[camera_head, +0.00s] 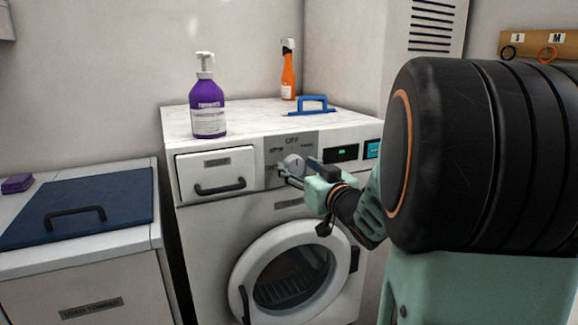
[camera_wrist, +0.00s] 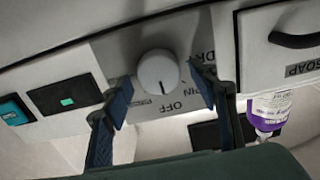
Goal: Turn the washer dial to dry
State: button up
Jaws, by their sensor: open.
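The washer dial (camera_wrist: 158,72) is a round white knob on a grey panel of the washer front; it also shows in the head view (camera_head: 293,162), partly behind my gripper. In the wrist view, OFF is below and right of the knob, with SPIN and a partly hidden DRY label farther up its right side. A small dark mark on the knob's lower edge points roughly toward OFF. My gripper (camera_wrist: 162,92) is open, its two dark blue fingertips on either side of the knob. I cannot tell whether they touch it.
The soap drawer (camera_head: 216,174) is left of the dial and a display (camera_head: 341,153) is right. The round door (camera_head: 290,275) is below.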

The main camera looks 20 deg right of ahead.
jog(key=shift+c, duration=0.5)
jog(key=c, duration=1)
jog(key=shift+c, duration=0.2)
jog(key=shift+b, duration=0.3)
jog(key=n+b, duration=0.2)
jog(key=n, duration=0.1)
jog(key=shift+a+f, duration=0.1)
jog(key=shift+f, duration=0.05)
jog(key=n+b, duration=0.5)
jog(key=n, duration=0.1)
jog(key=shift+a+b, duration=0.15)
jog(key=shift+b, duration=0.15)
jog(key=n+b, duration=0.1)
jog(key=n, duration=0.3)
jog(key=shift+b, duration=0.3)
jog(key=n, duration=0.4)
jog(key=shift+n, duration=0.4)
